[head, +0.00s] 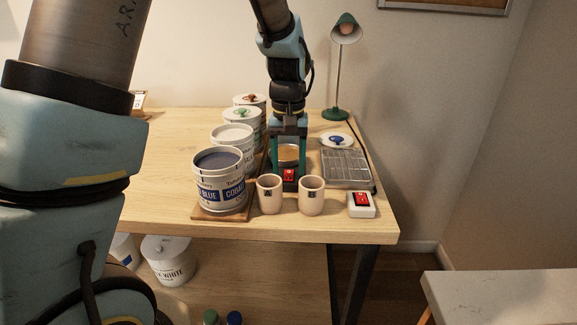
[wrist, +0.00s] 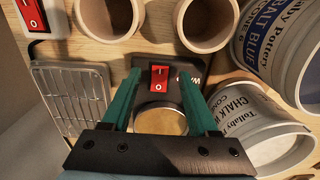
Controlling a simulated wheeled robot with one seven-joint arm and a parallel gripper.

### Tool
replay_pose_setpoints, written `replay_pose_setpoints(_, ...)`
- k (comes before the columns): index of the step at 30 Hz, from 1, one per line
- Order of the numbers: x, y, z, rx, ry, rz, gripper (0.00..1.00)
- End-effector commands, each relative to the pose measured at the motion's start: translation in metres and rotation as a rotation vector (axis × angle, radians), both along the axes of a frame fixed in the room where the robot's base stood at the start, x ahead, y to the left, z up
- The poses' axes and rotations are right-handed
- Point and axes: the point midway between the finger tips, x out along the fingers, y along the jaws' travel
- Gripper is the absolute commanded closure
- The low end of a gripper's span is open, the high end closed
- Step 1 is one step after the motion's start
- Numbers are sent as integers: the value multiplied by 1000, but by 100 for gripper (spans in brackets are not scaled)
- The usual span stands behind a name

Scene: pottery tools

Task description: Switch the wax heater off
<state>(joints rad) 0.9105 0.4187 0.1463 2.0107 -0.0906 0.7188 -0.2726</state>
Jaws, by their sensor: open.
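The wax heater (head: 275,181) is a dark box behind two mugs, with a round pan of tan wax (head: 288,153) on top. Its red rocker switch (head: 289,174) faces the front. In the wrist view the switch (wrist: 159,77) shows I and O marks, beside partly hidden white lettering on the dark panel (wrist: 185,68). I cannot tell which side is pressed. My gripper (head: 289,165) is open over the heater, its teal fingers pointing down. In the wrist view my gripper's fingers (wrist: 160,62) lie on either side of the switch, with nothing between them; contact is unclear.
Mugs A (head: 270,196) and B (head: 311,197) stand close in front. Several glaze tubs, including the cobalt blue one (head: 220,185), line the left. A wire rack (head: 346,168) and a white box with another red switch (head: 361,200) are right.

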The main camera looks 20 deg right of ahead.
Motion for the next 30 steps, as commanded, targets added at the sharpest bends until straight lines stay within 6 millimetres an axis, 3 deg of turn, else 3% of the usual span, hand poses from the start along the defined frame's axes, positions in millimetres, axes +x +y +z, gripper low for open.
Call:
replay_pose_setpoints(5,0,0,-12,0,0,1,40)
replay_pose_setpoints(14,0,0,-14,0,-1,0,41)
replay_pose_setpoints(30,0,0,-13,0,-1,0,100)
